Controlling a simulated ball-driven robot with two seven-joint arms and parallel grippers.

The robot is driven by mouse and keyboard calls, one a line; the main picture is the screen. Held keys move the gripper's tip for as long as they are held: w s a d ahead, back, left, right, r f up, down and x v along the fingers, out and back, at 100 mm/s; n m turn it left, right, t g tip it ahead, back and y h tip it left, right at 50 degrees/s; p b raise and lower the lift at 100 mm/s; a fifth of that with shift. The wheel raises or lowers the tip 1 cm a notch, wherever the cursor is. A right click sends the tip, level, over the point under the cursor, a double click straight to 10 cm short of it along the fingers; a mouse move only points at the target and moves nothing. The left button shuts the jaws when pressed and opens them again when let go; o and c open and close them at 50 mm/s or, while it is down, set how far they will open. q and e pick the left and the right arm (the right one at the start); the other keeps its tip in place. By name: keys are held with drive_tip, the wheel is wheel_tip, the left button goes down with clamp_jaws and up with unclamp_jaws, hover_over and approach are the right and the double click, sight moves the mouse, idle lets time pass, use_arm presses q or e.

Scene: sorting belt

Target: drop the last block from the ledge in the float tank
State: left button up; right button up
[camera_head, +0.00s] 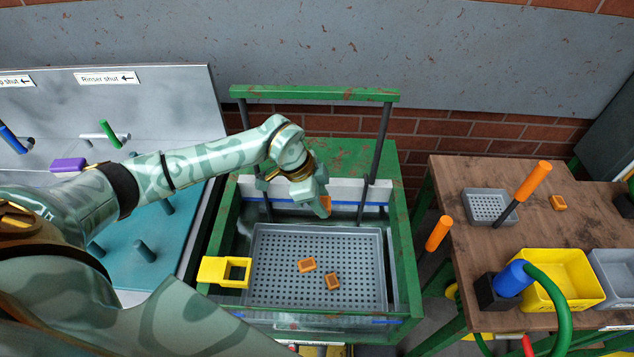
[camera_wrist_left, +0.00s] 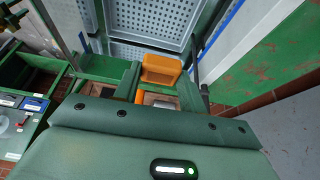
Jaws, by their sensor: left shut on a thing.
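My left gripper (camera_head: 318,195) is shut on an orange block (camera_head: 326,204) above the back part of the float tank. The wrist view shows the same block (camera_wrist_left: 160,66) between the two fingers of the left gripper (camera_wrist_left: 160,84). The float tank (camera_head: 408,262) has a green frame and clear front. A grey perforated tray (camera_head: 340,240) sits inside it, with an orange block (camera_head: 307,265) and a second one (camera_head: 333,281) on it. A green ledge (camera_head: 345,152) lies behind the tank, with no block visible on it. My right gripper is not in view.
A green bar on dark posts (camera_head: 315,93) rises behind the tank. A yellow square holder (camera_head: 223,271) hangs on its left rim. The wooden table (camera_head: 450,190) at right holds another orange block (camera_head: 558,202), a yellow bin (camera_head: 570,265) and orange-handled tools.

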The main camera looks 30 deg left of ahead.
use_arm(q)
drive_tip(key=shift+f, duration=0.35)
drive_tip(key=shift+f+b, duration=0.6)
drive_tip(key=shift+f, duration=0.05)
wheel_tip(320, 180, down, 9)
drive_tip(key=b, duration=0.8)
drive_tip(key=shift+r+b, duration=0.2)
drive_tip(key=shift+b, duration=0.2)
drive_tip(key=shift+a, duration=0.1)
drive_tip(key=o, duration=1)
drive_tip(key=shift+o, duration=0.2)
